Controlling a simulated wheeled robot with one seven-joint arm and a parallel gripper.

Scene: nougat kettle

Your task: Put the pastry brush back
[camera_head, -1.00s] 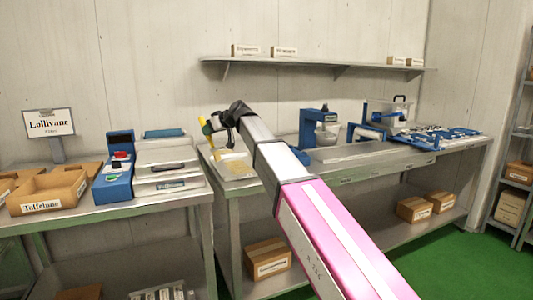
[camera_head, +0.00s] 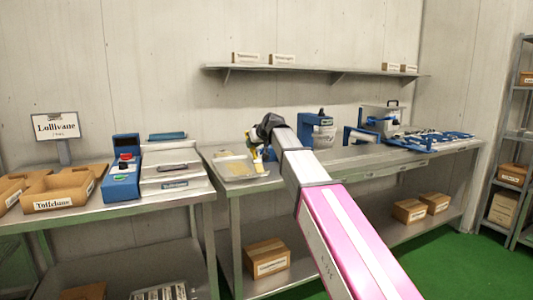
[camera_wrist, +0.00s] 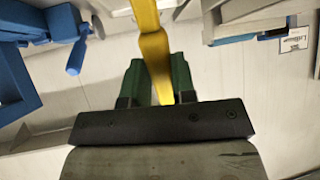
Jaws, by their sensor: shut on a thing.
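The yellow pastry brush (camera_head: 257,155) is held in my gripper (camera_head: 262,143), above the right end of a shallow metal tray (camera_head: 240,178). In the wrist view my gripper (camera_wrist: 159,88) has its green fingers shut on the brush's yellow handle (camera_wrist: 150,42). The bristle end is too small or hidden to tell in the head view. I cannot tell whether the brush touches the tray.
A blue machine (camera_head: 317,132) stands to the right of my gripper on the metal bench (camera_head: 365,160). A blue and silver machine (camera_head: 165,170) is on the left table. A wall shelf (camera_head: 310,69) holds small boxes above.

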